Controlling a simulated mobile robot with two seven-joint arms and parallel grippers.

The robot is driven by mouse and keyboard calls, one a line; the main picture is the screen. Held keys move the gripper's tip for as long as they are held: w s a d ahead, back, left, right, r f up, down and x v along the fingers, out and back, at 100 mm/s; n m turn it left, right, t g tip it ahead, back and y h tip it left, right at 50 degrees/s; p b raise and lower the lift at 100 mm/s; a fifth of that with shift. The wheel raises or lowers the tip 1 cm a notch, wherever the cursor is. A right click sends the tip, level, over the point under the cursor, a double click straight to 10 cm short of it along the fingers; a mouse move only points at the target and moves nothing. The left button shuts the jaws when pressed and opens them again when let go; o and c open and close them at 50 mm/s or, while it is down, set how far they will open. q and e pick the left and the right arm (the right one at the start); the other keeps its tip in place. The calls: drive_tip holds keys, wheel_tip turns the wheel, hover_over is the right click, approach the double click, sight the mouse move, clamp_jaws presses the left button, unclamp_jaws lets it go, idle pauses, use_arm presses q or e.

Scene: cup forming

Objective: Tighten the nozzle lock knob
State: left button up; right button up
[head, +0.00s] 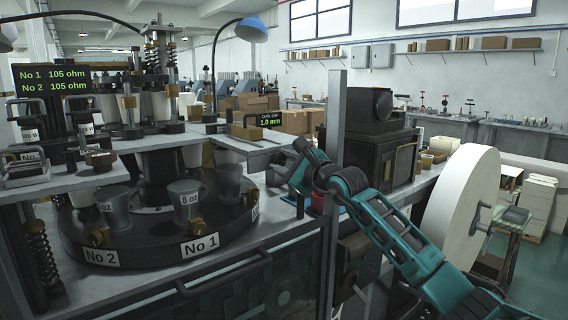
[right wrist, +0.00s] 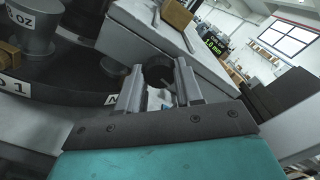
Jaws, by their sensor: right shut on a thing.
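In the right wrist view, a dark round knob (right wrist: 158,76), apparently the nozzle lock knob, sits between the two grey fingers of my right gripper (right wrist: 158,72). The fingers are shut on it, one on each side, and hide part of it. In the head view my teal right arm reaches in from the lower right, and its gripper (head: 284,176) is at the right end of the machine, beside the grey bench top. The knob cannot be made out clearly there. My left gripper is not in view.
A round black turntable (head: 150,246) with grey cup forms and labels stands at left. A display reading 1.0 mm (head: 268,118) stands behind the gripper. A grey post (head: 333,130) and a dark machine box (head: 385,150) are close to my arm. A large white paper roll (head: 462,205) stands at right.

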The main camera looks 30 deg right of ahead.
drive_tip(key=shift+m, duration=2)
drive_tip(key=m+p, duration=0.2)
drive_tip(key=m, duration=0.1)
drive_tip(key=shift+r+m+p, duration=0.15)
drive_tip(key=shift+m+p, duration=0.15)
drive_tip(key=shift+p, duration=0.1)
drive_tip(key=m+p, duration=0.1)
drive_tip(key=m, duration=0.1)
drive_tip(key=shift+m, duration=0.4)
drive_tip(key=m, duration=0.4)
drive_tip(key=shift+m+p, duration=0.3)
drive_tip(key=shift+p, duration=0.05)
drive_tip(key=m, duration=0.4)
drive_tip(key=shift+m, duration=0.3)
